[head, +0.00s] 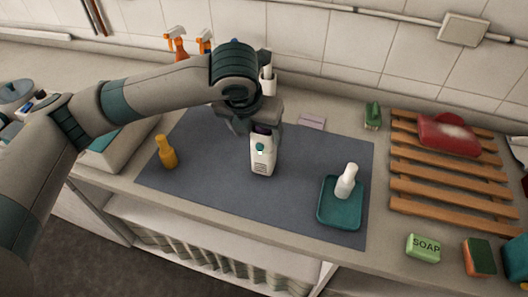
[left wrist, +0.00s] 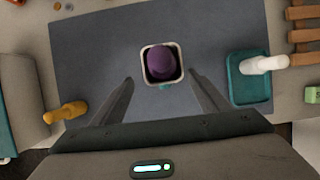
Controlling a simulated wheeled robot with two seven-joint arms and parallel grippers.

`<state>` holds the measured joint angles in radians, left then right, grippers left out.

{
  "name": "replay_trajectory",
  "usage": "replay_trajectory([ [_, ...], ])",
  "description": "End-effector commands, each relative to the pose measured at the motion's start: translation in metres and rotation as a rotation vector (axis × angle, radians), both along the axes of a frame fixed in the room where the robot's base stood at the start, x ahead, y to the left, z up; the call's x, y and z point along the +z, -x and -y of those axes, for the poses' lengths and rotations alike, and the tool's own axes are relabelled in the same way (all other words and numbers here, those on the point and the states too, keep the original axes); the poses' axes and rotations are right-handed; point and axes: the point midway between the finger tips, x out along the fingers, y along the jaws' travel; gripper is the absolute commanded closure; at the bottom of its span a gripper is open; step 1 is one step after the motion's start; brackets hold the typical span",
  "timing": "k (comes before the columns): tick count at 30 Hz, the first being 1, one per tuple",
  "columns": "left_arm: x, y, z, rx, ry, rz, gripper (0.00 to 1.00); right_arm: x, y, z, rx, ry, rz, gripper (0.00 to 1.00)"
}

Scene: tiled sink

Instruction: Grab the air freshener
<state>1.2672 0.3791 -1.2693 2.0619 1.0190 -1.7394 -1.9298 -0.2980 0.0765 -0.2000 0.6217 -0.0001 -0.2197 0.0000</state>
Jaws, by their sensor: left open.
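The air freshener (head: 263,158) is a white upright dispenser with a teal button, standing on the dark grey mat (head: 210,165). In the left wrist view its top (left wrist: 162,64) is a pale square rim around a purple round part. My left gripper (head: 252,122) is above and just behind it in the head view, pointing down. In the left wrist view the fingers of my left gripper (left wrist: 160,88) are spread wide, one to each side of the air freshener's near edge, with gaps between. Nothing is held. My right gripper is not in view.
A yellow bottle (head: 166,152) stands left on the mat. A white bottle (head: 347,182) stands in a teal tray (head: 325,215) at right. A wooden rack (head: 450,190) with a red item and a green soap (head: 423,248) are further right. Orange-topped spray bottles (head: 177,45) are behind.

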Motion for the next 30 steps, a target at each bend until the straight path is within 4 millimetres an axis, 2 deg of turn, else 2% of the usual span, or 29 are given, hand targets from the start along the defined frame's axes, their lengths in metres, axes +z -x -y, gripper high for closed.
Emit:
replay_trajectory([
  [3,-0.014,-0.006,0.002,0.001,0.000,-0.002,0.31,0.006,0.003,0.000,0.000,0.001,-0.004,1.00],
  [7,-0.023,-0.009,0.003,0.001,-0.001,-0.001,0.31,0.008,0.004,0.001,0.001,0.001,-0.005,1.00],
  [22,-0.029,-0.012,0.006,0.001,0.001,-0.001,0.31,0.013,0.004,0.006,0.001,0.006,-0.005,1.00],
  [30,-0.057,-0.023,0.015,0.002,-0.001,-0.002,0.31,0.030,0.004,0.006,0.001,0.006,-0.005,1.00],
])
